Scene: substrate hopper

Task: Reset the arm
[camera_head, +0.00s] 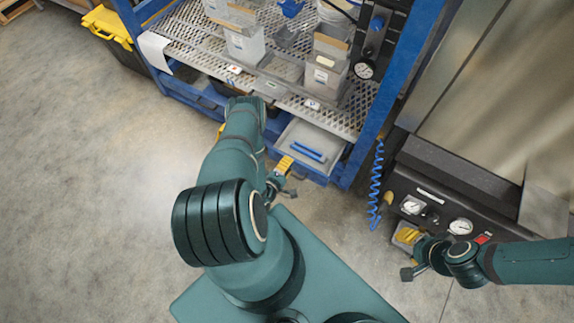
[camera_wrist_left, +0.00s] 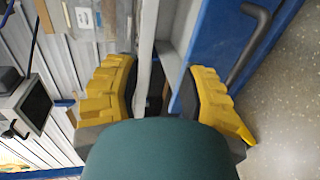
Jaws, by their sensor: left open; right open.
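My left gripper (camera_head: 283,168) is partly hidden behind my own arm in the head view. Its yellow fingers show beside the open drawer (camera_head: 326,143) under the rack. In the left wrist view, the left gripper (camera_wrist_left: 163,88) has its two yellow fingers wide apart. A pale upright edge and a blue panel (camera_wrist_left: 225,40) appear between and beyond them; I cannot tell whether they touch. No object is held. My right gripper (camera_head: 406,252) is open and empty at the right, in front of the black gauge panel (camera_head: 440,205). Its fingertips are small and partly hidden.
A blue-framed rack (camera_head: 374,125) with a perforated shelf holds grey bins (camera_head: 325,78). Two blue items (camera_head: 308,152) lie in the drawer. A blue coiled hose (camera_head: 376,180) hangs beside the rack. A black and yellow case (camera_head: 108,25) stands at upper left. The floor at left is clear.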

